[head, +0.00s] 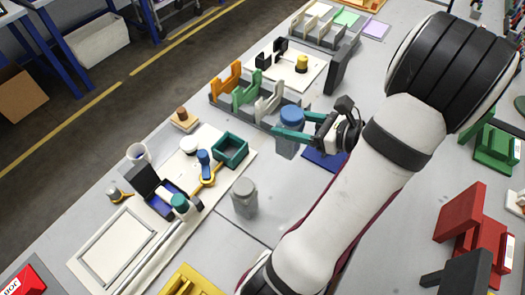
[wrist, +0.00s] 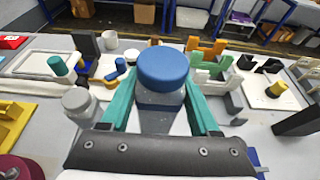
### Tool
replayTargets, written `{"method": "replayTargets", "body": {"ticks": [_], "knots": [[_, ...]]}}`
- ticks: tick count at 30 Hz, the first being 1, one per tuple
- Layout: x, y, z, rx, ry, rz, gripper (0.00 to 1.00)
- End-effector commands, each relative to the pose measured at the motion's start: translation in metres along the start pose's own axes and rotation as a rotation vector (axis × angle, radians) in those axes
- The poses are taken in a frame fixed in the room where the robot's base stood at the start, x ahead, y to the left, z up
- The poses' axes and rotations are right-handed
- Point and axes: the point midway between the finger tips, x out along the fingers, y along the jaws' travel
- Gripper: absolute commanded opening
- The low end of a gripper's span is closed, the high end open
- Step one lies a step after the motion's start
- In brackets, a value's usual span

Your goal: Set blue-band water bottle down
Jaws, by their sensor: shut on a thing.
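The water bottle (head: 289,145) is a grey-white cylinder with a broad blue top. My gripper (head: 293,125) is shut on it, with one teal finger on each side. In the wrist view the bottle (wrist: 160,95) stands upright between the two teal fingers of my gripper (wrist: 160,85), its blue top toward the camera. The bottle is over the grey table just left of a dark blue mat (head: 325,160). I cannot tell whether its base touches the table.
A rack with orange, green and white holders (head: 246,98) stands close behind the bottle. A grey-lidded jar (head: 244,197) and a green open box (head: 230,150) are to the left. Bare table lies between the jar and the bottle.

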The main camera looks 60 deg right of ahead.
Motion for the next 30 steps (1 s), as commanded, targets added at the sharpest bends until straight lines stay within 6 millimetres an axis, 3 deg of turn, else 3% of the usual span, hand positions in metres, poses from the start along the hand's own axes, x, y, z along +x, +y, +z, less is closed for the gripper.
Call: {"method": "replayTargets", "body": {"ticks": [3, 6, 9, 11, 15, 19, 23, 30], "knots": [[-0.040, 0.008, -0.021, 0.006, -0.001, -0.010, 0.00], [-0.067, 0.020, -0.034, 0.008, -0.005, -0.007, 0.00], [-0.072, 0.028, -0.041, 0.010, -0.010, -0.001, 0.00], [-0.058, 0.031, -0.044, 0.011, -0.012, 0.005, 0.00], [-0.006, 0.036, -0.054, 0.012, -0.012, 0.011, 0.00], [0.033, 0.038, -0.061, 0.011, -0.008, 0.008, 0.00], [0.052, 0.037, -0.066, 0.010, -0.008, 0.002, 0.00], [0.068, 0.037, -0.102, 0.010, -0.007, 0.001, 0.00]]}}
